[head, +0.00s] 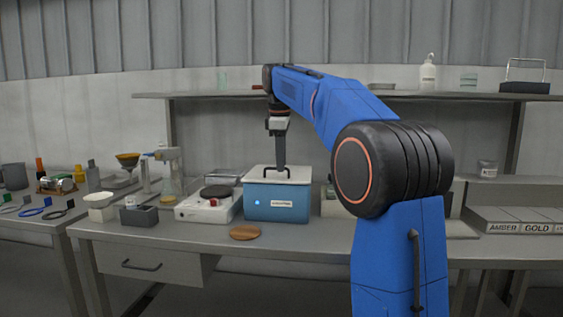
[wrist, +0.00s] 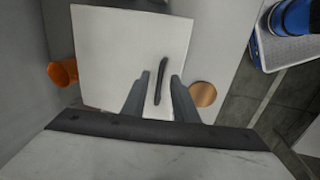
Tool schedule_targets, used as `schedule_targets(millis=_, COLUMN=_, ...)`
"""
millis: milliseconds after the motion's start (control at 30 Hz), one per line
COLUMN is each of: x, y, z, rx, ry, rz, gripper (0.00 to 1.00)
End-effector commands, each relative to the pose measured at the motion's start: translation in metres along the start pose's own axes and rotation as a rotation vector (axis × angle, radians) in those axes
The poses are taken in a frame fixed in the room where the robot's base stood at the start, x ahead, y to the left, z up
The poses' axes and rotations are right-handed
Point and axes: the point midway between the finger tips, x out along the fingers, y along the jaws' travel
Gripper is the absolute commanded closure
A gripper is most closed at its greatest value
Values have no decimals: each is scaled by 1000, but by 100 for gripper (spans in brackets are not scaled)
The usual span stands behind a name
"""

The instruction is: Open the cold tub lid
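The cold tub (head: 276,203) is a blue box on the bench with a small light and a label on its front. Its pale lid (head: 302,174) lies on top and looks closed, with a dark bar handle (head: 268,172). In the wrist view the white lid (wrist: 110,50) fills the middle, with the handle (wrist: 161,80) standing on it. My gripper (head: 279,163) points straight down over the lid. In the wrist view its two fingers (wrist: 160,78) are apart, one on each side of the handle. I cannot tell whether they touch it.
A hotplate (head: 210,203) stands just left of the tub. A round wooden disc (head: 245,232) lies in front, also in the wrist view (wrist: 203,94). An orange cup-like thing (wrist: 63,72) is beside the lid. A shelf (head: 220,95) runs behind, above the tub.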

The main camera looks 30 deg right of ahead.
Motion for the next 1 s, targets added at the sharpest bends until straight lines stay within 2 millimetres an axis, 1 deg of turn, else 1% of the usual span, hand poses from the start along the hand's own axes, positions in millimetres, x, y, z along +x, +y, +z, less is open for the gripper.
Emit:
schedule_targets(millis=200, x=0, y=0, z=0, rx=0, ry=0, rz=0, gripper=74)
schedule_targets(millis=233, x=0, y=0, z=0, rx=0, ry=0, rz=0, gripper=78)
schedule_targets(millis=267, x=0, y=0, z=0, rx=0, ry=0, rz=0, gripper=85)
schedule_targets(millis=300, x=0, y=0, z=0, rx=0, ry=0, rz=0, gripper=95)
schedule_targets(millis=333, x=0, y=0, z=0, rx=0, ry=0, rz=0, gripper=100)
schedule_targets(millis=1000, x=0, y=0, z=0, rx=0, ry=0, rz=-1, gripper=100)
